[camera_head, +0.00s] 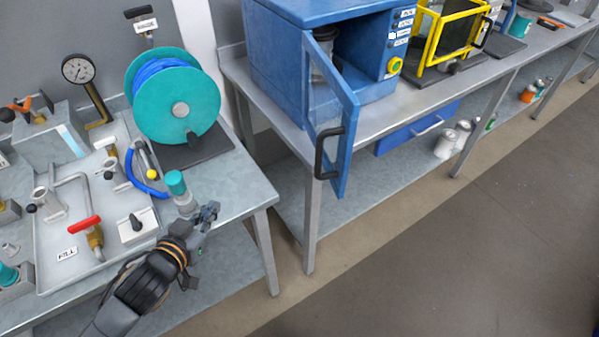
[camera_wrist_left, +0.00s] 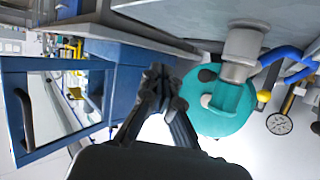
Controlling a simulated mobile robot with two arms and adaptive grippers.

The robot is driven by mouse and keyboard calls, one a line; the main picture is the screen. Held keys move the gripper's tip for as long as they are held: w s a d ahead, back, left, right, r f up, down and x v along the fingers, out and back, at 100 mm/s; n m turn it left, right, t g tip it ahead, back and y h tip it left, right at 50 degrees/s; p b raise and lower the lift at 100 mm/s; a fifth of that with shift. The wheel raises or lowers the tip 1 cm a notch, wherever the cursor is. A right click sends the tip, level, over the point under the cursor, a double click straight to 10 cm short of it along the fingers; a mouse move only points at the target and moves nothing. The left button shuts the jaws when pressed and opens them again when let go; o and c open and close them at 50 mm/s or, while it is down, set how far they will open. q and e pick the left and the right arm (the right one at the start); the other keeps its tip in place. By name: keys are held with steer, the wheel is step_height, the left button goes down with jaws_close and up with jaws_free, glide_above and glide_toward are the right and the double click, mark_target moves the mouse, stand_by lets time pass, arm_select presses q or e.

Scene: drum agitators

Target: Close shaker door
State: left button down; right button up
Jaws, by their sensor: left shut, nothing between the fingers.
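The blue shaker (camera_head: 280,50) stands on the bench at the upper middle of the head view. Its blue-framed door (camera_head: 346,105) with a black handle (camera_head: 327,152) stands open, swung out past the bench's front edge. The door also shows at the left of the left wrist view (camera_wrist_left: 62,100), with its handle (camera_wrist_left: 25,118). My left gripper (camera_head: 208,212) is shut and empty, near the right edge of the left table, left of and apart from the door. Its fingers meet in the wrist view (camera_wrist_left: 158,85). My right gripper is not in view.
A teal-capped fitting (camera_head: 177,188) stands right by my left gripper. A teal reel (camera_head: 172,98) and a tray of valves (camera_head: 90,215) occupy the left table. A yellow-framed device (camera_head: 447,35) stands right of the shaker. The floor (camera_head: 430,260) in front of the benches is clear.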

arm_select(q)
steer(key=d+r+m+t+h, duration=0.1)
steer(key=d+r+m+h, duration=0.3)
steer(key=r, duration=0.3)
steer(key=m+g+h, duration=0.5)
steer(key=h, duration=0.4)
glide_toward(316, 165)
steer(key=p+x, duration=0.5)
steer(key=x, duration=0.1)
steer(key=shift+p, duration=0.35)
steer(key=shift+w+d+f+y, duration=0.2)
steer(key=shift+w+d+y, duration=0.1)
steer(key=shift+d, duration=0.05)
steer(key=shift+n, duration=0.3)
